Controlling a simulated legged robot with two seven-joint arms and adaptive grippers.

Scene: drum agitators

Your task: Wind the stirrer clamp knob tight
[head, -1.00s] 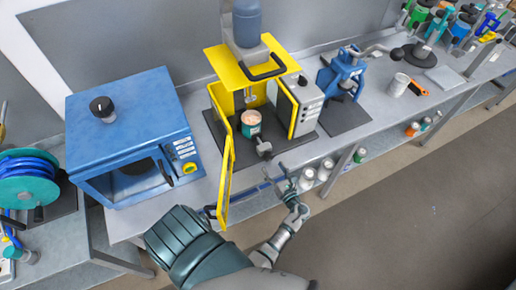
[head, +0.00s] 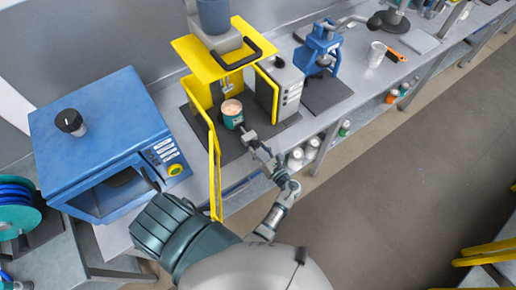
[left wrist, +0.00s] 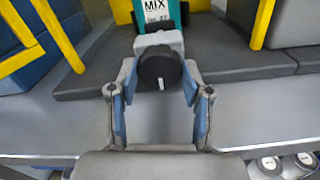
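The stirrer is a yellow frame (head: 205,55) with its guard door (head: 214,165) swung open. A teal tin labelled MIX (head: 232,116), with pinkish contents, stands inside it. In front of the tin is a grey clamp with a round dark knob (left wrist: 160,67) bearing a white mark; the clamp also shows in the head view (head: 248,134). My left gripper (head: 260,150) is right in front of the clamp. My right gripper is not in view.
A blue oven-like box (head: 100,140) stands left of the stirrer. A blue press (head: 318,50) and a white cup (head: 376,54) stand to the right. White containers (head: 303,155) sit on a shelf below the bench edge. The open guard door is close left of my arm.

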